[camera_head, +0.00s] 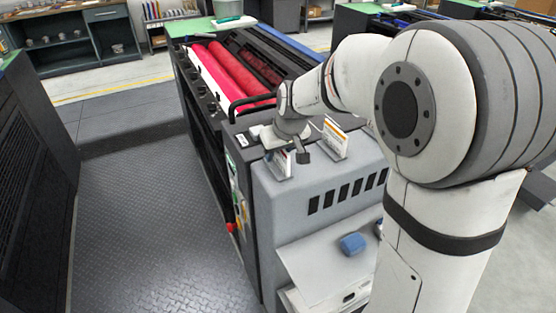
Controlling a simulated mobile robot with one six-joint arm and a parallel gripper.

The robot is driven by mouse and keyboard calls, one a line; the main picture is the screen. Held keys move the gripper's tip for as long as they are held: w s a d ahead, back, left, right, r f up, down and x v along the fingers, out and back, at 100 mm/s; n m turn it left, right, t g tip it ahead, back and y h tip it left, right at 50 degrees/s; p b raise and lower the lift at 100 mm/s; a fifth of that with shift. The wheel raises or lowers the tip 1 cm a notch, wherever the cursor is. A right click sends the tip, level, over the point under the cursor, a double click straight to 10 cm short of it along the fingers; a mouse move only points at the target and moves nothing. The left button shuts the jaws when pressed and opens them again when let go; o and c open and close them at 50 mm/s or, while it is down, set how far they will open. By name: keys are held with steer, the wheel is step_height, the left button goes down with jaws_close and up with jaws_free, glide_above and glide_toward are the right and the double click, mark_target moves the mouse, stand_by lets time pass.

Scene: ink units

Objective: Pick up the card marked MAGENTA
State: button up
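My arm reaches over the grey ink unit, and my gripper (303,157) is low over its top, between two upright cards. One card (334,140) is white with an orange upper edge and stands just right of the gripper. The other card (280,163) is pale with dark marks and stands just left of it, partly covered. The print on both is too small to read, so I cannot tell which is marked MAGENTA. Only one dark finger part shows clearly; whether the gripper is open or touches a card is unclear.
Behind the cards, the press has red and pink rollers (240,72) and a black rail. A blue cloth (352,243) lies on the light shelf (325,265) in front. A red button (231,227) sits on the unit's left side. The chequered floor plate (150,220) is clear.

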steer(key=shift+f, duration=0.15)
steer(key=shift+c, duration=0.4)
jaws_close()
